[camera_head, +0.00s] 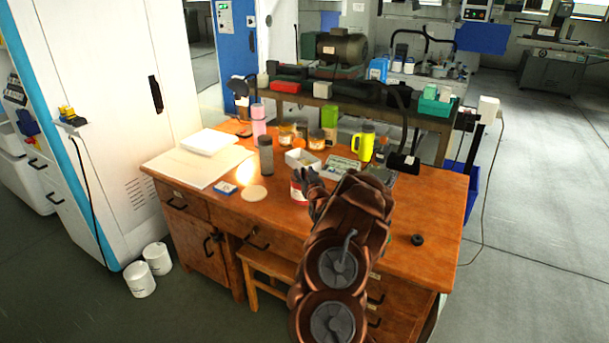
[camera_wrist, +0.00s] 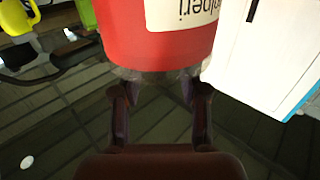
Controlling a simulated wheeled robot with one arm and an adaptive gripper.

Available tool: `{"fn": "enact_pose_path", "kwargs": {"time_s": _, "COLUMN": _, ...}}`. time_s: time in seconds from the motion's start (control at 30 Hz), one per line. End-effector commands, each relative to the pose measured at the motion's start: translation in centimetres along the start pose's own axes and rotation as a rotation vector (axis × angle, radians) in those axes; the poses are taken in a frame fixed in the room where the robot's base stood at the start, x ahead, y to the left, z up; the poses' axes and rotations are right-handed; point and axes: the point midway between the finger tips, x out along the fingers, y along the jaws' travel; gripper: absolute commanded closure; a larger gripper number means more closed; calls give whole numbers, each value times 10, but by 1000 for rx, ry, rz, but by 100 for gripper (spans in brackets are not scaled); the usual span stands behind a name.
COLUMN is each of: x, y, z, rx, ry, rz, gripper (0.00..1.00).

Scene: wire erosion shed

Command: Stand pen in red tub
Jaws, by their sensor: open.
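The red tub (camera_head: 297,193) with a white label stands on the wooden desk, partly hidden behind my gripper (camera_head: 311,180). In the wrist view the red tub (camera_wrist: 160,45) fills the top middle, its label lettering upside down. My gripper's two fingers (camera_wrist: 160,92) are spread apart there, and no held object shows between them. The fingertips are close to the tub; I cannot tell whether they touch it. I cannot make out a pen in either view; my arm hides part of the desk.
A grey cylinder (camera_head: 266,156) and a round pale coaster (camera_head: 254,194) are left of the tub. A white box (camera_head: 302,160) is behind it. A yellow mug (camera_head: 365,143) stands further right. A small black ring (camera_head: 417,240) lies on the otherwise clear right front.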

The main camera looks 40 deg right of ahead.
Motion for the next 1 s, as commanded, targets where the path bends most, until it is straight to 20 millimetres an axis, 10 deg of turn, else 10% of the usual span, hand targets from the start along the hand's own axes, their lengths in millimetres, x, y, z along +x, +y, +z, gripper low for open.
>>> {"fn": "enact_pose_path", "kwargs": {"time_s": 1.0, "x": -98, "y": 1, "z": 0, "rx": 2, "ry": -2, "rz": 1, "gripper": 56}}
